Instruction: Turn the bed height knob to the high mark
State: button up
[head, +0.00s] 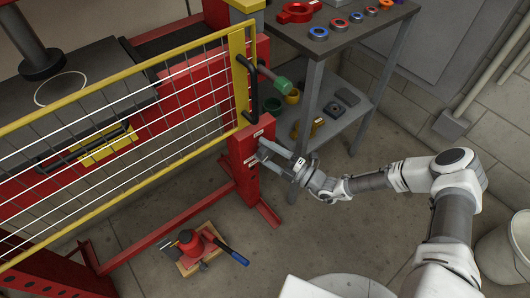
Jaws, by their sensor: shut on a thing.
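My gripper (268,152) reaches left from the arm to the face of the red press post (241,165), below the yellow guard frame. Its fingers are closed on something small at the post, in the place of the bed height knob. The knob itself is hidden by the fingers, and I cannot make out its pointer or the high mark. Small pale labels show on the post near the fingers.
A green-ended handle (281,83) sticks out above my gripper. The yellow mesh guard (130,115) covers the press front. A grey workbench (335,45) with rings stands behind. A red jack (190,242) lies on the floor at lower left. A pale bucket (505,250) stands at right.

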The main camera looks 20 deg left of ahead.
jog(key=shift+m, duration=0.3)
jog(key=o, duration=1.2)
jog(key=d+f+p, duration=0.1)
jog(key=d, duration=0.4)
jog(key=s+d+f+p, duration=0.1)
jog(key=d, duration=0.5)
jog(key=s+d+f+p, duration=0.1)
jog(key=d, duration=0.5)
jog(key=shift+s, duration=0.15)
jog(key=shift+r, duration=0.1)
